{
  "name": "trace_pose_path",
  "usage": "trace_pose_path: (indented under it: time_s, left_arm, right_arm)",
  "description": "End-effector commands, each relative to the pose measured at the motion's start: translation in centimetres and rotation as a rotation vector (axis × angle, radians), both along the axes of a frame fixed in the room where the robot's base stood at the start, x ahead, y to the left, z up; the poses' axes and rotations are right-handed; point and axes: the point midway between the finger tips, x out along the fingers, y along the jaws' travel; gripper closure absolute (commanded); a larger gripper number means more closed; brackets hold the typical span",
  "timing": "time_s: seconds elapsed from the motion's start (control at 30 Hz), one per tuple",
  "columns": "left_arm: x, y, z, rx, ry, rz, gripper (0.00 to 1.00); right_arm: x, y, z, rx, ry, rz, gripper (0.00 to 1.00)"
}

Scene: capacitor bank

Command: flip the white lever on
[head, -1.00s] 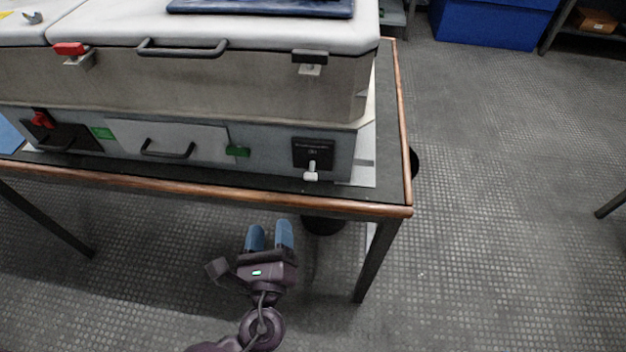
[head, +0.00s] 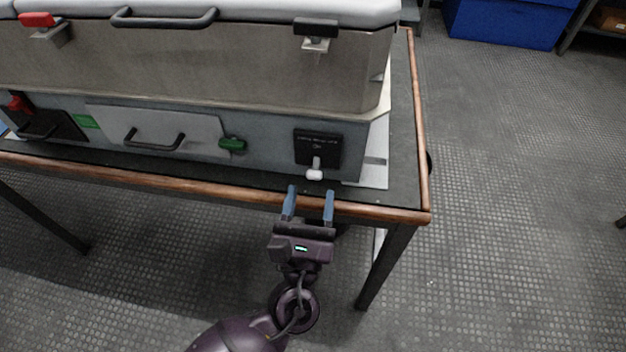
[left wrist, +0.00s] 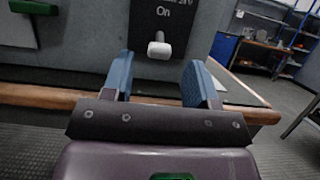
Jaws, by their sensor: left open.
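The white lever (head: 315,170) sticks out from the lower part of a small black panel (head: 318,146) on the front of the grey cabinet, near its right end. In the left wrist view the lever (left wrist: 159,46) hangs below the word "On" on the panel and shows between my fingers, beyond their tips. My left gripper (head: 309,191) is open and empty at the table's front edge, just short of the lever and slightly below it in the head view. No contact with the lever shows. My right gripper is not in view.
The table's wooden front edge (head: 220,196) runs between my arm and the cabinet. Green latches (head: 232,144) and a handle (head: 154,142) sit left of the panel. A black catch (head: 316,27) is above it. Open floor (head: 510,200) lies to the right.

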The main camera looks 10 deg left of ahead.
Motion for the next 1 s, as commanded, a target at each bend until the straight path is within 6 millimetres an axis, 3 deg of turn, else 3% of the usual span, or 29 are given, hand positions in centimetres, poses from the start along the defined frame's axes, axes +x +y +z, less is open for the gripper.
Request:
trace_pose_path:
  time_s: [0.23,0.63,0.93,1.0]
  left_arm:
    - [2.4,0.0,1.0,-0.001,0.0,0.001,0.47]
    - [2.8,0.0,1.1,-0.001,0.002,0.0,0.48]
    - [2.8,0.0,1.1,-0.001,0.002,0.0,0.94]
    - [2.8,0.0,1.1,-0.001,0.002,0.0,0.96]
  right_arm:
    - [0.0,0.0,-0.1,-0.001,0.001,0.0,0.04]
    - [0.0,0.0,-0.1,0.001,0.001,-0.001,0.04]
    - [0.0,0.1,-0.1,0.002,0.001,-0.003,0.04]
    - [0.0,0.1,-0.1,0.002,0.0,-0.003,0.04]
